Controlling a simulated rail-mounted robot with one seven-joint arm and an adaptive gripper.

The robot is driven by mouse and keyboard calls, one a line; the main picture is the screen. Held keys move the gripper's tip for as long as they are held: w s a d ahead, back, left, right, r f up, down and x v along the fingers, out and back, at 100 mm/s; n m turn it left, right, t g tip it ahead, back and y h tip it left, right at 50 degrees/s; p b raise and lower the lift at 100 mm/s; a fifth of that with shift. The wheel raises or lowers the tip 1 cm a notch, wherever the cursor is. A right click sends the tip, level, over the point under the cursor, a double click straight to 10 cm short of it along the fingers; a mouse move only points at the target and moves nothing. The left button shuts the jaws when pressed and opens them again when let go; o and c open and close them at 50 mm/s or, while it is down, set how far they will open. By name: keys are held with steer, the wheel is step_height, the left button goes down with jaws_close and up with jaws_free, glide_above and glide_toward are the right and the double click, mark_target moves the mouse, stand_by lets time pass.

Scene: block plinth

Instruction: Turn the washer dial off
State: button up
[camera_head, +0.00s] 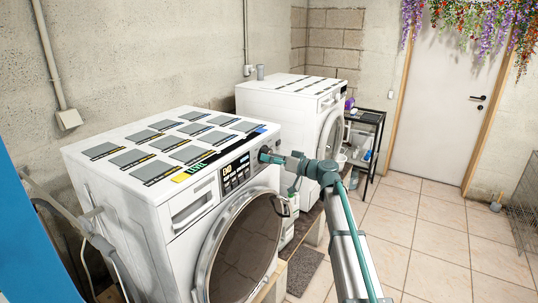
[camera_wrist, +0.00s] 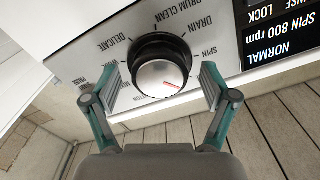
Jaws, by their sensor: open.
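The washer dial (camera_wrist: 160,70) is a dark round knob with a silver face in the wrist view. A short red line on its face points toward the lower right. Printed labels, including DELICATE, DRUM CLEAN, DRAIN and SPIN, ring it. My gripper (camera_wrist: 161,86) is open, with one finger on each side of the dial; I cannot tell whether either touches it. In the head view, my gripper (camera_head: 268,157) is at the right end of the control panel of the near white washer (camera_head: 130,200), hiding most of the dial.
A second white machine (camera_head: 275,101) stands behind the near washer. A black shelf (camera_head: 368,118) stands by the far wall, left of a closed white door (camera_head: 440,100). The tiled floor (camera_head: 430,235) to the right is mostly clear.

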steer(key=shift+w+a, duration=0.25)
steer(key=shift+a, duration=0.2)
steer(key=c, duration=1.2)
steer(key=shift+o, duration=0.2)
steer(key=shift+f+m+b, duration=0.1)
steer(key=shift+m+b, duration=0.3)
steer(key=shift+b, duration=0.05)
steer(key=m+b, duration=0.2)
steer(key=shift+m, duration=0.3)
steer(key=shift+s+m+b, duration=0.1)
steer(key=shift+m+b, duration=0.7)
steer(key=shift+m, duration=1.4)
steer(key=shift+r, duration=0.2)
